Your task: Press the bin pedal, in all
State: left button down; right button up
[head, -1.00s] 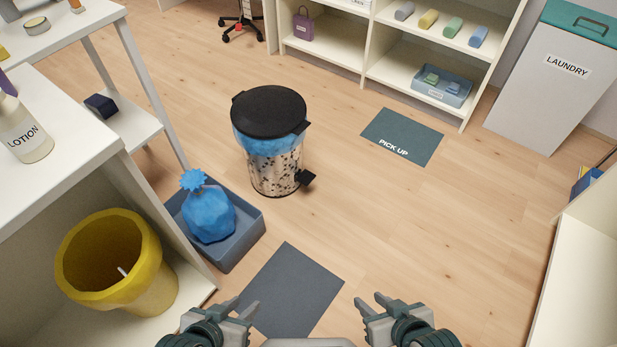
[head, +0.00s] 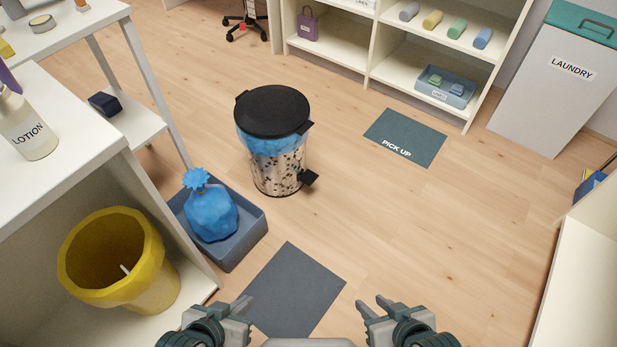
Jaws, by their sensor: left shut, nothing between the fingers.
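The pedal bin (head: 277,165) stands upright on the floor left of centre in the head view. It has a speckled shiny body, a blue liner showing at its rim and a black lid (head: 272,111) that is down. Its black pedal (head: 309,178) sticks out low on the right side. My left gripper (head: 245,303) is shut and empty at the bottom of the view. My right gripper (head: 371,302) is at the bottom, right of it, with a small gap between its fingers and nothing in them. Both are well apart from the bin.
A grey tray (head: 246,242) with a tied blue bag (head: 211,212) lies beside the bin. A dark mat (head: 296,290) and a PICK UP mat (head: 405,135) lie on the floor. A white shelf unit with a yellow bucket (head: 150,290) stands left. Floor right of the bin is clear.

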jog(key=shift+w+r, duration=0.15)
jog(key=shift+w, duration=0.1)
jog(key=shift+s, duration=0.15)
dwell(0.3)
jog(key=shift+s+f, duration=0.2)
jog(key=shift+s, duration=0.1)
jog(key=shift+w+r, duration=0.15)
jog(key=shift+w, duration=0.2)
jog(key=shift+c, duration=0.3)
jog(key=shift+w, duration=0.15)
grip_shut()
jog(key=shift+s, duration=0.2)
jog(key=shift+s, duration=0.3)
